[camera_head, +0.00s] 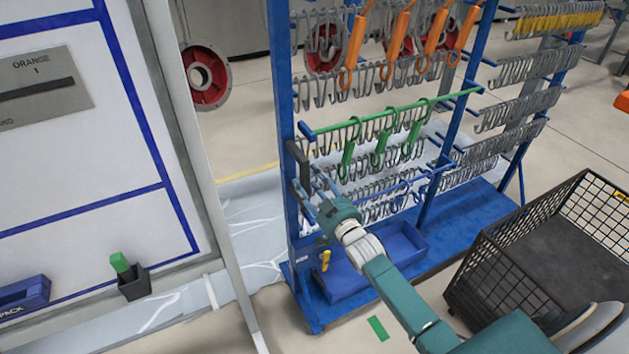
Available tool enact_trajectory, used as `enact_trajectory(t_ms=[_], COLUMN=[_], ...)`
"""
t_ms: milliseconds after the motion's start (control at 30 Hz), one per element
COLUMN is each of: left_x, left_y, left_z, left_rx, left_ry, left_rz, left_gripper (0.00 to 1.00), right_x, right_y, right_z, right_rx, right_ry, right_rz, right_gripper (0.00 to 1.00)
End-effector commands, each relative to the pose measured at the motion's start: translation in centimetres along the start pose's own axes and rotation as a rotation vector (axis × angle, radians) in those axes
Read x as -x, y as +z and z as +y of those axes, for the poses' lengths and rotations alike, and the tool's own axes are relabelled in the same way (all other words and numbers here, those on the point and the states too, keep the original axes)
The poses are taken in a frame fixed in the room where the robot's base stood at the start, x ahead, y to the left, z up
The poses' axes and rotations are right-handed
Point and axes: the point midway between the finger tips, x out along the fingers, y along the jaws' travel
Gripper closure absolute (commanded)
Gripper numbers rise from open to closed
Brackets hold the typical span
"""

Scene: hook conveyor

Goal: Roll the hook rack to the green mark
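The blue hook rack (281,90) stands in the middle, with rows of grey hooks, orange hooks at the top and green hooks on a green bar. It has a blue base with a blue bin on it. A dark handle (293,162) is on its left front post. My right gripper (312,190) is at this post, just below and right of the handle. Its fingers are small and overlap the rack, so I cannot tell whether they are open, shut or touching it. A green mark (378,328) lies on the floor in front of the rack. My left gripper is out of view.
A black wire cart (502,277) stands close to the rack's right front. A white board (85,150) with blue lines stands at the left, carrying a small dark holder (134,286). Red reels show behind. Some floor is clear around the green mark.

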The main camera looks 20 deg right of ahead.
Motion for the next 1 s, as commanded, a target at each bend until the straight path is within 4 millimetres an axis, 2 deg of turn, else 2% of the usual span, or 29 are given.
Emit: enact_trajectory(t_ms=[400, 867, 1000], left_x=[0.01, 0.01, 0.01], left_y=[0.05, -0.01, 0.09], left_z=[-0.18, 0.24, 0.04], left_rx=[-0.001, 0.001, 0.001], left_ry=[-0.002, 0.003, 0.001], left_rz=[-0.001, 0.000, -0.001], left_gripper=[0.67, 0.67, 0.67], right_x=[-0.04, -0.04, 0.68], right_y=[-0.13, -0.14, -0.02], right_z=[0.78, 0.51, 0.47], right_rx=[0.005, 0.004, 0.004], right_ry=[0.010, 0.006, 0.006], right_rz=[-0.001, 0.000, -0.001], right_gripper=[0.54, 0.54, 0.54])
